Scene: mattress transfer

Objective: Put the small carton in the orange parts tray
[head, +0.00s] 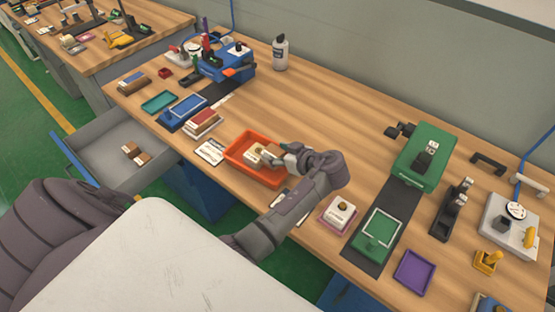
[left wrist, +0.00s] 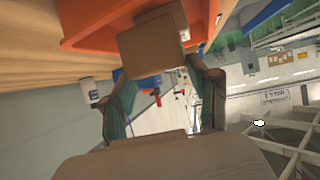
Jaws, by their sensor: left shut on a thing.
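The orange parts tray (head: 234,153) lies near the front edge of the wooden bench in the head view. My left gripper (head: 278,157) is at the tray's right part, shut on the small brown carton (head: 262,152). The carton is over or inside the tray; whether it touches the floor of the tray is hidden. In the left wrist view the carton (left wrist: 152,48) sits between the fingertips, with the orange tray (left wrist: 100,25) behind it. My right gripper is not in view.
An open grey drawer (head: 97,148) at the left holds small cartons (head: 131,151). A white card (head: 210,152) and a stack of boxes (head: 204,122) lie left of the tray. A green fixture (head: 425,155) stands at the right. The bench behind the tray is clear.

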